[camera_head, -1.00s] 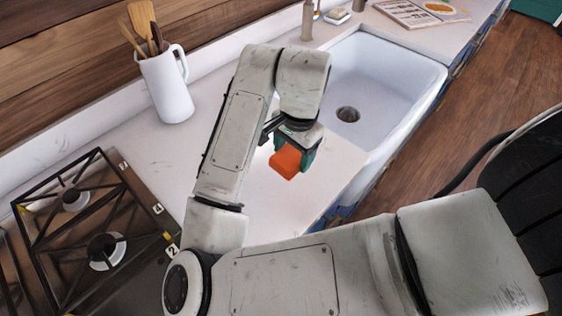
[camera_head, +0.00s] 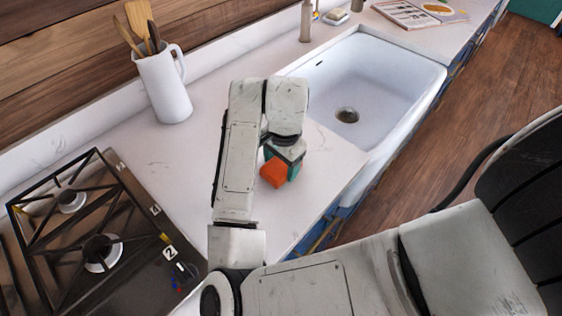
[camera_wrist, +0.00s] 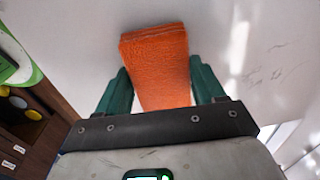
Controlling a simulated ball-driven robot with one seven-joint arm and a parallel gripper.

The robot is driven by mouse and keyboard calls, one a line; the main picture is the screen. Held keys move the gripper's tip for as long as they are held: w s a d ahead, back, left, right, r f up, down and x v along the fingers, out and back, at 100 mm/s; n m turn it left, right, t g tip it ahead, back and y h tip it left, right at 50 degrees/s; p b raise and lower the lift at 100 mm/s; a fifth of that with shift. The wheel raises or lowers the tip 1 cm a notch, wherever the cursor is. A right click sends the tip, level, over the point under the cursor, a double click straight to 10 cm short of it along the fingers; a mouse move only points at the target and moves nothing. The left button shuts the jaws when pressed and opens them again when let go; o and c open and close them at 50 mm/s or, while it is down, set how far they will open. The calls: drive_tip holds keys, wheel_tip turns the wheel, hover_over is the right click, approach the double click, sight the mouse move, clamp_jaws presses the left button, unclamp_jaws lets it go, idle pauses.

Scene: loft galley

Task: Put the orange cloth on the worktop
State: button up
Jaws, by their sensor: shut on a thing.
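The orange cloth (camera_head: 273,172) is a small folded block. In the wrist view the cloth (camera_wrist: 157,65) sits between the two green fingers of my gripper (camera_wrist: 160,88), which is shut on it. In the head view my gripper (camera_head: 284,166) is over the pale worktop (camera_head: 325,160), between the sink and the stove. The cloth is low over the worktop; I cannot tell whether it touches the surface. My arm hides part of the worktop to the left of the cloth.
A white sink (camera_head: 385,80) lies to the right. A gas stove (camera_head: 90,230) is at the left. A white jug (camera_head: 165,85) with wooden utensils stands at the back. A bottle (camera_head: 306,20) and an open book (camera_head: 420,12) are beyond. The worktop around the cloth is clear.

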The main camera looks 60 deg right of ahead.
sight(284, 167)
drive_tip(key=o, duration=1.1)
drive_tip(key=r, duration=0.4)
drive_tip(key=r+p, duration=0.1)
drive_tip(key=r, duration=0.3)
drive_tip(key=s+r+p, duration=0.1)
drive_tip(key=r, duration=0.3)
drive_tip(key=shift+a, duration=0.15)
